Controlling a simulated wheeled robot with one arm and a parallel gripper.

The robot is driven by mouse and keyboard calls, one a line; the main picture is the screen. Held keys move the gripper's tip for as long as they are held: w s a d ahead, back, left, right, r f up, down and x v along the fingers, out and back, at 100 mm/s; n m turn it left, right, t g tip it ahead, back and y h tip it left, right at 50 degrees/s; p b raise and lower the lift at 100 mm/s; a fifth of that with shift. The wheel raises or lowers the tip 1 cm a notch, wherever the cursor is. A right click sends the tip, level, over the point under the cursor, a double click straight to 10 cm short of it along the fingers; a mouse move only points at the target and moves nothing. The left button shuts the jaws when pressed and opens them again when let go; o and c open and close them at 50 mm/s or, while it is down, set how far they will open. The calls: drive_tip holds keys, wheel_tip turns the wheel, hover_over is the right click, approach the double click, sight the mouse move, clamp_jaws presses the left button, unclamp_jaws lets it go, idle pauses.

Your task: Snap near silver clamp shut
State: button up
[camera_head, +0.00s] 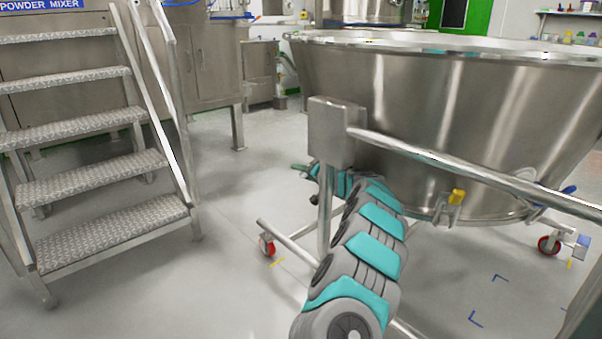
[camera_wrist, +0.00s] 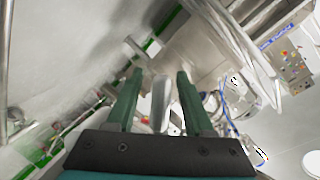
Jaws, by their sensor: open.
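A large silver bowl (camera_head: 430,110) stands on a wheeled frame. A silver clamp with a yellow tip (camera_head: 447,207) is at its lower rim, and a piece with a blue handle (camera_head: 568,189) is farther right. I cannot tell which is the near silver clamp, or whether another is hidden behind my arm. My gripper (camera_head: 301,167) is low, left of the bowl and partly hidden by the frame post. In the wrist view my gripper (camera_wrist: 160,73) is open. A pale, narrow piece (camera_wrist: 160,100) shows between the fingers; I cannot tell what it is or whether it is touched.
The frame's silver post and box (camera_head: 332,130) and its long rail (camera_head: 470,168) stand close to my arm. Red caster wheels (camera_head: 267,246) are on the floor. Metal steps (camera_head: 95,150) stand at the left. Open floor (camera_head: 215,235) lies between steps and frame.

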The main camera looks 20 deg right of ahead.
drive_tip(key=shift+w, duration=0.15)
clamp_jaws()
idle(0.4)
idle(1.0)
